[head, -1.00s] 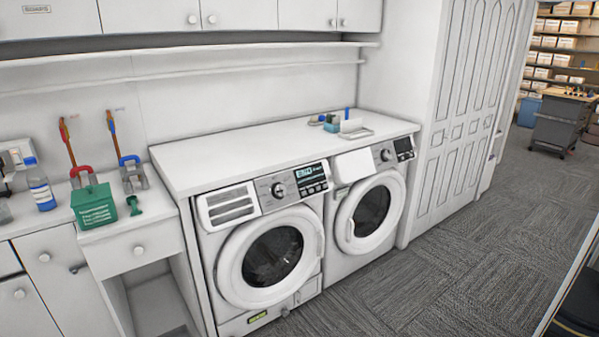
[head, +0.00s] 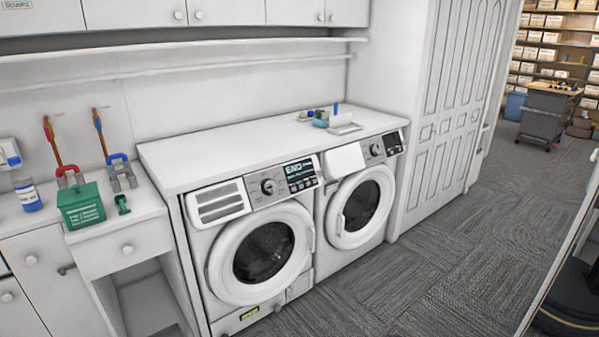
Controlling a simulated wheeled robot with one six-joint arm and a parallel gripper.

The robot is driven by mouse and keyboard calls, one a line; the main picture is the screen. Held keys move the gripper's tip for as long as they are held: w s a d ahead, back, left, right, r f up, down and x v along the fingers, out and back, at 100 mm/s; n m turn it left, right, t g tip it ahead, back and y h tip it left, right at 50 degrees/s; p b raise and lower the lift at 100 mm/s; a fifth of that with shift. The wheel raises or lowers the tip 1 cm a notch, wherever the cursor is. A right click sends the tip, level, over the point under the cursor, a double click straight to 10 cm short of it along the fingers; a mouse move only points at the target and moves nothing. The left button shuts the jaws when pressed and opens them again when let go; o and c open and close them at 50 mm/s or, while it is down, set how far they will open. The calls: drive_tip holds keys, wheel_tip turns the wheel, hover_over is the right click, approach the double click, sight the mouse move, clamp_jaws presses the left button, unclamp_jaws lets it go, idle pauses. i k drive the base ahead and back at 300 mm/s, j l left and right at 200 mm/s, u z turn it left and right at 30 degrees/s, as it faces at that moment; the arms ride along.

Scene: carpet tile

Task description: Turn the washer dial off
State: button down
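Two white front-loading machines stand side by side under a white counter. The left machine (head: 220,240) has a round silver dial (head: 267,186) on its grey control panel, with a lit display (head: 298,172) to the dial's right. The lit text looks like "END", but it is small. The right machine (head: 328,232) has a similar dial (head: 375,149) beside a dark display (head: 393,142). Both round doors look shut. The frames do not show clearly which machine is the washer, or what the dial marks say. My gripper is not in view.
On the white counter (head: 220,150) sit a small tray (head: 345,128) and small items at the back right. A green box (head: 82,206) and a blue-and-white bottle (head: 27,194) stand on the left cabinets. Open grey carpet (head: 450,270) lies in front and to the right.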

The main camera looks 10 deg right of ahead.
sight(270, 186)
drive_tip(key=i+j+z, duration=0.1)
drive_tip(key=i, duration=0.4)
drive_tip(key=i+j+z, duration=0.1)
drive_tip(key=i+j, duration=0.15)
drive_tip(key=i, duration=0.25)
drive_tip(key=i+j+z, duration=0.1)
drive_tip(key=i+j, duration=0.15)
drive_tip(key=i, duration=0.25)
drive_tip(key=i+j+z, duration=0.1)
drive_tip(key=i+j, duration=0.15)
drive_tip(key=i, duration=0.2)
